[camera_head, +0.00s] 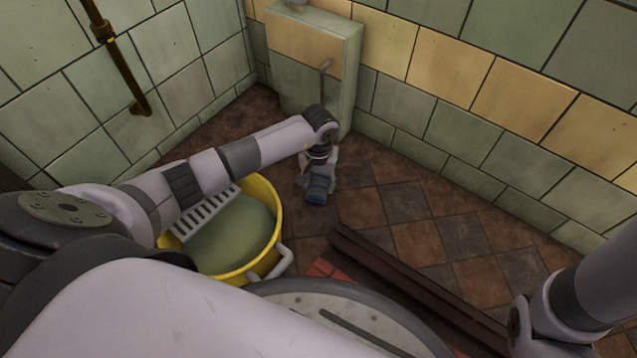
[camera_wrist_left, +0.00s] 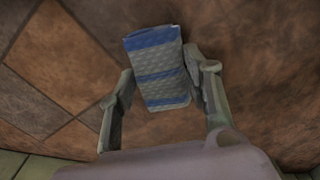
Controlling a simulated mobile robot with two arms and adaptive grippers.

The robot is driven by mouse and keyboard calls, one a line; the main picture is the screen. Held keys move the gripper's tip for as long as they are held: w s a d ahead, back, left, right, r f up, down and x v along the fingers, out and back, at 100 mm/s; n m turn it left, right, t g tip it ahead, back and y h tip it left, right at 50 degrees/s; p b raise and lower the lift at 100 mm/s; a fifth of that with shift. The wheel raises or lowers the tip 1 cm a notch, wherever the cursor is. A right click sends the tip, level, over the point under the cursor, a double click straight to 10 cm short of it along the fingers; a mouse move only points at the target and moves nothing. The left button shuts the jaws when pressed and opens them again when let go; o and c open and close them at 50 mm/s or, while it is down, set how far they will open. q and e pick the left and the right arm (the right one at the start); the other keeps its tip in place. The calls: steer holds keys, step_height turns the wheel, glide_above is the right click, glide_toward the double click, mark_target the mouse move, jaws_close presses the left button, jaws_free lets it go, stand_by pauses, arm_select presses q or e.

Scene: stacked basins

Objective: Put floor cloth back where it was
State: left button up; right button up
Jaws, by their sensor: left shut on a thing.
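The floor cloth (camera_wrist_left: 160,68) is a folded grey cloth with blue stripes. In the left wrist view it sits between the two fingers of my left gripper, which is shut on it. In the head view my left gripper (camera_head: 320,184) points down over the tiled floor, to the right of the yellow bucket. Only a small blue part of the cloth (camera_head: 316,198) shows there below the gripper. I cannot tell whether the cloth touches the floor. My right arm shows at the right edge of the head view, but its gripper is not visible.
The yellow bucket (camera_head: 272,193) holds greenish water and has a pale slotted grate (camera_head: 204,212) at its rim. A tiled box (camera_head: 310,85) with a metal handle stands at the wall behind. A dark ledge (camera_head: 400,270) crosses the floor. Brown tiles (camera_head: 420,210) lie clear to the right.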

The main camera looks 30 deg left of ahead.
arm_select(q)
steer(key=shift+f, duration=0.25)
steer(key=o, duration=1.1)
steer(key=shift+r, duration=0.1)
